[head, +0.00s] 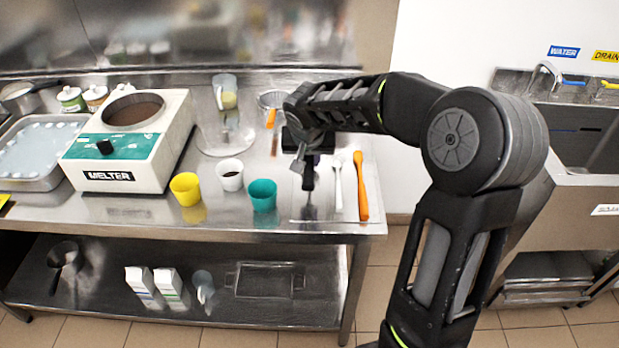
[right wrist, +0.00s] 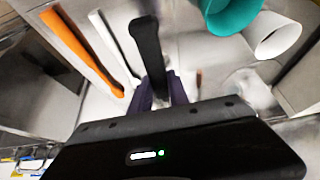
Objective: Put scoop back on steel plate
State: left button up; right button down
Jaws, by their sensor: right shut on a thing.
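My right gripper (head: 309,160) is over the near right part of the steel table, shut on a black-handled tool that I take to be the scoop (head: 309,180). In the right wrist view its black handle (right wrist: 147,45) stands between the purple fingers (right wrist: 160,92); its other end is hidden. The thin steel plate (head: 325,212) lies below, with a white spoon (head: 338,185) and an orange spatula (head: 361,188) on its right side. The scoop is over the plate's left part; I cannot tell whether it touches. My left gripper is not in view.
Yellow (head: 186,188), white (head: 230,174) and teal (head: 263,195) cups stand left of the plate. Behind them are a clear blender-like jug (head: 225,95) and a strainer (head: 272,100). The table's edge is close to the plate.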

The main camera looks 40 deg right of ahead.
jog(key=shift+d+f, duration=0.1)
jog(key=shift+f, duration=1.55)
notch_tip(320, 180, down, 4)
jog(key=shift+r, duration=0.15)
jog(key=shift+f, duration=0.25)
jog(key=c, duration=1.3)
grip_release()
jog(key=shift+r, duration=0.1)
jog(key=shift+o, duration=0.2)
jog(key=shift+r, duration=0.1)
